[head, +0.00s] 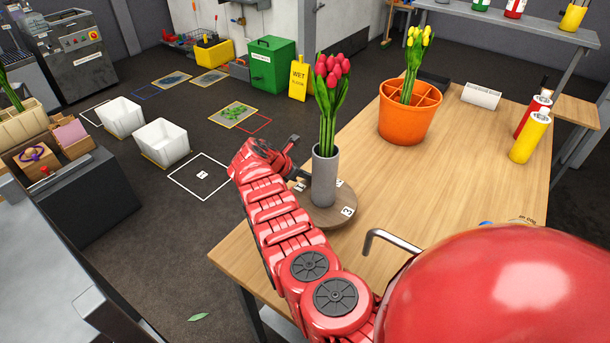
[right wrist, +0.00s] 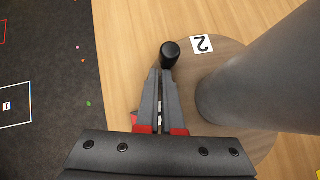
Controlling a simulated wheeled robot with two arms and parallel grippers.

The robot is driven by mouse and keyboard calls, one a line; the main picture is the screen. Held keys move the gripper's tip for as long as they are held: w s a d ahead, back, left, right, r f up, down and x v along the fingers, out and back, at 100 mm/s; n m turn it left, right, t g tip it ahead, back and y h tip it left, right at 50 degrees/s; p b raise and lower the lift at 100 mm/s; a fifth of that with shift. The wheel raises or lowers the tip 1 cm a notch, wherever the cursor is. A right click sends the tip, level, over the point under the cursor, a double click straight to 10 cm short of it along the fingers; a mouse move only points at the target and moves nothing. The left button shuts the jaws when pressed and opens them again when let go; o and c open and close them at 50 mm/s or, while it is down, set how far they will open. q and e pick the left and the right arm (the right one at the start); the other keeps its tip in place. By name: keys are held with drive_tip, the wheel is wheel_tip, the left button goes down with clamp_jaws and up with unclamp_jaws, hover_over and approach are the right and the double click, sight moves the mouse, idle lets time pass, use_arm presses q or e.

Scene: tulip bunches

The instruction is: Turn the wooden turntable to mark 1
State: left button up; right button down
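The round wooden turntable (head: 335,217) stands at the left part of the wooden table. A grey vase (head: 325,178) with red tulips (head: 331,72) stands on it. A label 3 (head: 347,211) faces the front right; a label 2 (right wrist: 202,44) shows in the right wrist view. I cannot read a label 1 on the turntable. A dark round-topped peg (right wrist: 171,52) stands by the turntable's edge in the right wrist view. My right gripper (right wrist: 163,72) has its fingers together, tips at the peg, apparently against it and not around it. My left gripper is not in view.
An orange pot (head: 405,122) with yellow tulips stands farther back on the table (head: 455,165). Red and yellow bottles (head: 530,138) stand at the right. A bent metal rod (head: 392,238) shows near my red body. Floor lies beyond the table's left edge.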

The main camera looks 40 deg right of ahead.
drive_tip(key=shift+s+d+r, duration=0.1)
drive_tip(key=shift+d+r, duration=0.05)
drive_tip(key=shift+d, duration=0.25)
drive_tip(key=a, duration=0.1)
drive_tip(key=a+p, duration=0.1)
drive_tip(key=a, duration=0.3)
drive_tip(key=shift+w+r, duration=0.2)
drive_tip(key=shift+w, duration=0.1)
drive_tip(key=v, duration=0.9)
drive_tip(key=shift+w+a, duration=0.25)
